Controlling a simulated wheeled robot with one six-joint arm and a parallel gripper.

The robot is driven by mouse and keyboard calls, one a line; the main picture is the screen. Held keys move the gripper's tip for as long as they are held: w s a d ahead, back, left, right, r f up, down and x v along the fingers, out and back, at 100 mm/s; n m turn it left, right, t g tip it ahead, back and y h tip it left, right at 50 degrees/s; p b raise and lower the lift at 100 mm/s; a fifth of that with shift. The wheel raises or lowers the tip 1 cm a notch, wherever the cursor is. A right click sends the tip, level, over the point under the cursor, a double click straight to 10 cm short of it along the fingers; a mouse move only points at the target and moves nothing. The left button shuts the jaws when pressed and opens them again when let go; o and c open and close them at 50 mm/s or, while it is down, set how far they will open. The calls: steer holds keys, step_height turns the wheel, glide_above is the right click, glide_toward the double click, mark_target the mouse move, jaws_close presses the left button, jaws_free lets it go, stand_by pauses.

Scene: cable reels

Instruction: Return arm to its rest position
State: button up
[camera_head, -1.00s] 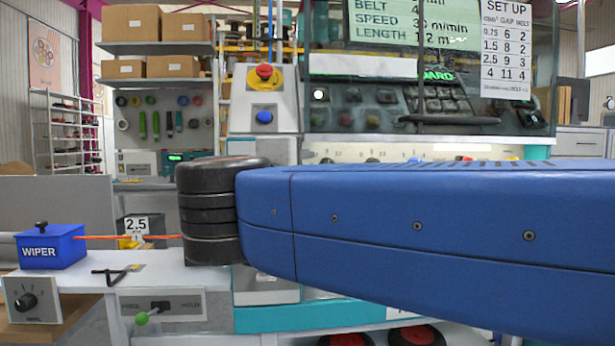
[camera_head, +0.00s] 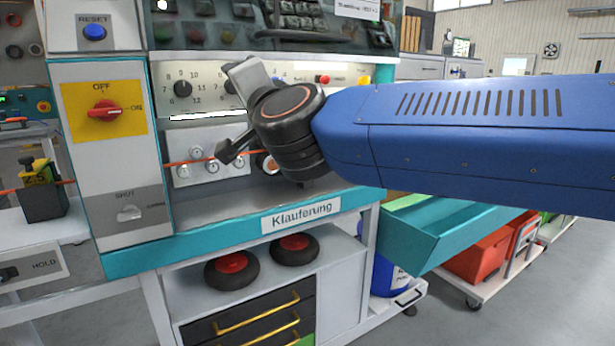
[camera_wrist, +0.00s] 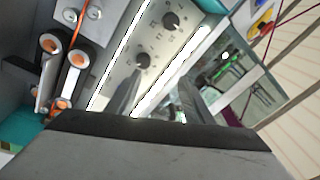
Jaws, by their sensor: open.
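My blue arm (camera_head: 450,130) reaches in from the right in the head view. Its black joint (camera_head: 288,118) is in front of the lower part of the machine's control panel. Grey and dark wrist parts stick out to the left of this joint; the fingers are not clear there. In the wrist view, my gripper (camera_wrist: 158,97) shows two grey fingers apart, with nothing seen between them. Behind them is the light panel with black knobs (camera_wrist: 143,60). I cannot tell the distance from fingers to panel.
An orange cable (camera_head: 180,160) runs past rollers (camera_head: 197,153) below the panel. A red OFF/ON switch (camera_head: 104,110) is at left. Black wheels (camera_head: 292,249) lie on the lower shelf. A teal tray (camera_head: 440,235) juts out at right, near red crates (camera_head: 480,255). Floor is clear at lower right.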

steer(key=s+d+f+n+g+h, duration=0.1)
steer(key=s+d+f+n+g, duration=0.2)
steer(key=d+f, duration=0.85)
steer(key=s+d+f+n+g+h, duration=0.2)
steer(key=d+f+n+g, duration=0.15)
steer(key=d+f, duration=0.75)
steer(key=s+d+f+g+h, duration=0.6)
steer(key=s+d+f, duration=1.1)
steer(key=d+f, duration=0.2)
steer(key=shift+f, duration=0.95)
